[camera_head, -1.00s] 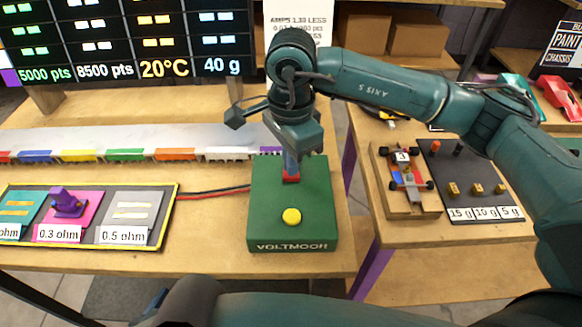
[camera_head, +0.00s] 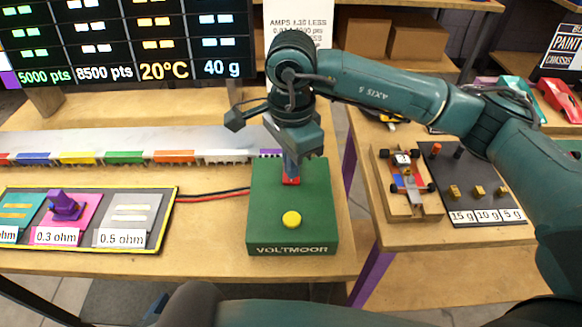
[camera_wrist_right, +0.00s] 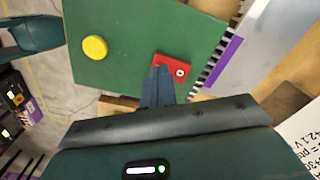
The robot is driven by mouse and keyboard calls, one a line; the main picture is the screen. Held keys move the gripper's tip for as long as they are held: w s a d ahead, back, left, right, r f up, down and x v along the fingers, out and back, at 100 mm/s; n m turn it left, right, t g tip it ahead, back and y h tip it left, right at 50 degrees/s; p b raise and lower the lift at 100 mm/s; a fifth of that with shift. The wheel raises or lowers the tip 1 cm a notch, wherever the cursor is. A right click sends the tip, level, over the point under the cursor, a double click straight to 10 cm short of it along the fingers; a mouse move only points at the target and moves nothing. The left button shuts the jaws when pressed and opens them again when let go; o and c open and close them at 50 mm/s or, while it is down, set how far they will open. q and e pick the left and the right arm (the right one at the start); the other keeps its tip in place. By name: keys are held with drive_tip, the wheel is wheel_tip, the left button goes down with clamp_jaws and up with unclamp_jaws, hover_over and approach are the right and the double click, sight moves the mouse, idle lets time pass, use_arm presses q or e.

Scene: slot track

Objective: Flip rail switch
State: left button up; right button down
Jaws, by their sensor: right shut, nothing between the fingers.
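The green VOLTMOOR box (camera_head: 262,205) stands on the left table, with a yellow button (camera_head: 291,219) on top. A red rail switch (camera_head: 291,181) sits behind the button, partly hidden by my right gripper (camera_head: 291,174). In the right wrist view the red switch (camera_wrist_right: 173,68) has a small pale round spot, and the yellow button (camera_wrist_right: 95,47) is left of it. My right gripper (camera_wrist_right: 161,72) is shut and empty, its tips at the switch's near edge. I cannot tell whether they touch it. My left gripper is not in view.
A row of coloured blocks (camera_head: 124,158) runs behind the box. A resistor tray (camera_head: 163,214) with a purple plug (camera_head: 66,205) lies left, wired to the box. A toy car (camera_head: 405,172) and small weights (camera_head: 478,190) stand on the right table.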

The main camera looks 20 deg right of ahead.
wheel_tip(320, 180, up, 6)
drive_tip(key=p, duration=0.2)
drive_tip(key=shift+p, duration=0.3)
idle(0.5)
